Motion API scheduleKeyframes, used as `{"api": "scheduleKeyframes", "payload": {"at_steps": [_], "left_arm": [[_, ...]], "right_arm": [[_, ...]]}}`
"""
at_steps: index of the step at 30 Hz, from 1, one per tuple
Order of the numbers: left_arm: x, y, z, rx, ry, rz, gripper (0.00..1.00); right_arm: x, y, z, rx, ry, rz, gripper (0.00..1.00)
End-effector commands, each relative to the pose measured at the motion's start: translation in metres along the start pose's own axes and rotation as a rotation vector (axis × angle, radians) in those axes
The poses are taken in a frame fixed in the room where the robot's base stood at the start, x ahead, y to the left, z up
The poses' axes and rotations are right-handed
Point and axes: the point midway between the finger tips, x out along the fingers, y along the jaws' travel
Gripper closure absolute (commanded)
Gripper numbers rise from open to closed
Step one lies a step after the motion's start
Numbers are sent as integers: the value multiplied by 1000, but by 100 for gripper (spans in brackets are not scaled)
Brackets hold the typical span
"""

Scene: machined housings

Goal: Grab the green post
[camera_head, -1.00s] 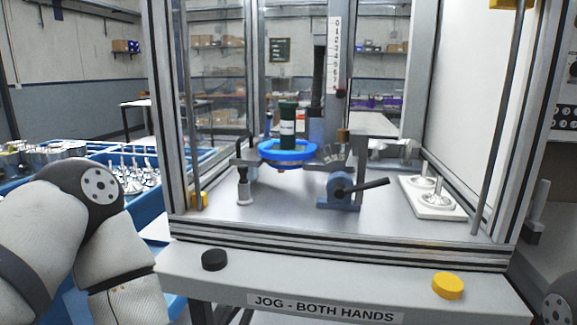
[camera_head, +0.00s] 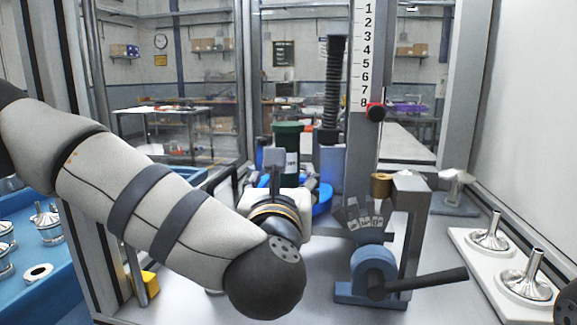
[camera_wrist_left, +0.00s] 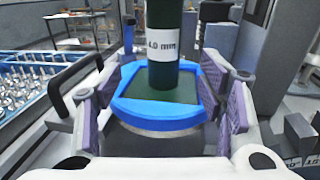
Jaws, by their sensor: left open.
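The green post (camera_head: 287,137) stands upright in a blue ring (camera_head: 322,200) inside the framed machine. In the left wrist view the post (camera_wrist_left: 164,45) carries a white label reading "mm", its first digit hard to read, and rises from the blue ring (camera_wrist_left: 160,115). My left gripper (camera_head: 283,175) is open just in front of the post. In the wrist view its purple-padded fingers (camera_wrist_left: 165,75) lie on either side of the ring and post, with gaps visible. In the head view my gripper hides the post's lower part. My right gripper is not in view.
A blue clamp with a dark lever (camera_head: 425,282) and a grey bracket (camera_head: 412,215) stand to the right. A white plate (camera_head: 482,255) holds metal parts at far right. A numbered scale (camera_head: 364,60) rises behind. Blue bins (camera_head: 55,268) are at left.

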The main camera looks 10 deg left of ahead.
Motion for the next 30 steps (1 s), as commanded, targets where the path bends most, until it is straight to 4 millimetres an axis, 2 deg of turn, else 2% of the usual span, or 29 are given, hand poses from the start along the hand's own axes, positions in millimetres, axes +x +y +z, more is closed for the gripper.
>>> {"api": "scheduleKeyframes", "payload": {"at_steps": [3, 8, 12, 15, 22, 23, 30], "left_arm": [[25, 0, -1, 1, 1, 2, 37], [46, -1, -2, 3, 0, 1, 37], [73, -5, -5, 3, 0, 1, 37], [86, -5, -4, 2, 0, -1, 37], [90, -5, -5, 3, 1, -2, 37], [90, -5, -5, 3, 1, -2, 39], [90, -5, -5, 3, 1, -2, 94]], "right_arm": [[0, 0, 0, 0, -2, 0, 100], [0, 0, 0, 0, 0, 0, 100], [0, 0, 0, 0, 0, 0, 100], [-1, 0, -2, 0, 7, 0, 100], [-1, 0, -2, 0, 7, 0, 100], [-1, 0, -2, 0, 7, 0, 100], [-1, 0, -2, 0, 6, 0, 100]]}}
